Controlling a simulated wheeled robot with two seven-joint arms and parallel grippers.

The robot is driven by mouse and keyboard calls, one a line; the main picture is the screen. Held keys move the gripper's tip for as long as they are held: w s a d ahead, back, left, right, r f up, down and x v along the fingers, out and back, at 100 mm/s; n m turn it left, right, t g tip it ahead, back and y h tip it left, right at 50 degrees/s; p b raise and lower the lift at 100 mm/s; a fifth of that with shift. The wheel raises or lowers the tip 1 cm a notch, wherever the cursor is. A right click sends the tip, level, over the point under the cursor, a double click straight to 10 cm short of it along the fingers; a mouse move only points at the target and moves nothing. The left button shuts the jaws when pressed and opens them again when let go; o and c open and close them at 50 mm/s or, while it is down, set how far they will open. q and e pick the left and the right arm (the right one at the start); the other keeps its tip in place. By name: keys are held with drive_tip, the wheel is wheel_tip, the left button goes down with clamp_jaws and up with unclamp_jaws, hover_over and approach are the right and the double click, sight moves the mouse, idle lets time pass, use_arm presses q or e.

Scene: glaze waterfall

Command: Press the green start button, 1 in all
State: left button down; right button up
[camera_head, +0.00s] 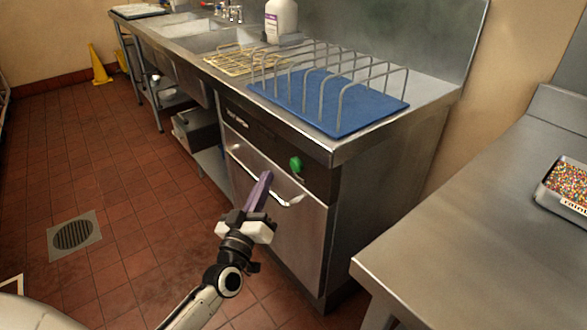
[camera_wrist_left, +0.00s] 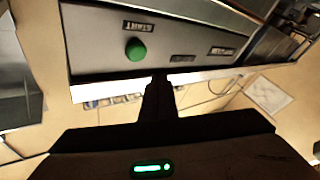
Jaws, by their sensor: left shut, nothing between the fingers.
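The green start button (camera_head: 295,163) is a round knob on the dark control strip at the front of the steel machine under the counter. In the left wrist view the button (camera_wrist_left: 135,49) sits on the panel beside a label that seems to read START. My left gripper (camera_head: 266,174) is shut and empty, its fingers pointing up toward the panel, a little left of and below the button. In the left wrist view its dark fingers (camera_wrist_left: 158,82) end just below the panel's edge, right of the button, apart from it. My right gripper is not in view.
A steel door with a bar handle (camera_head: 290,201) lies below the strip, close to my fingers. On the counter are a blue mat (camera_head: 345,110) with a wire rack and a white bottle (camera_head: 281,21). A steel table (camera_head: 460,225) with a tray of sprinkles (camera_head: 567,185) stands right.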

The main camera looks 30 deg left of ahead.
sight(296, 165)
use_arm(q)
drive_tip(key=w, duration=0.1)
drive_tip(key=w+d, duration=0.1)
drive_tip(key=w, duration=0.2)
drive_tip(key=shift+d+b, duration=0.3)
drive_tip(key=shift+d, duration=0.1)
idle(0.6)
idle(0.9)
drive_tip(key=shift+w, duration=0.2)
drive_tip(key=shift+w+d, duration=0.15)
drive_tip(key=shift+w, duration=0.1)
drive_tip(key=shift+w, duration=0.1)
idle(0.6)
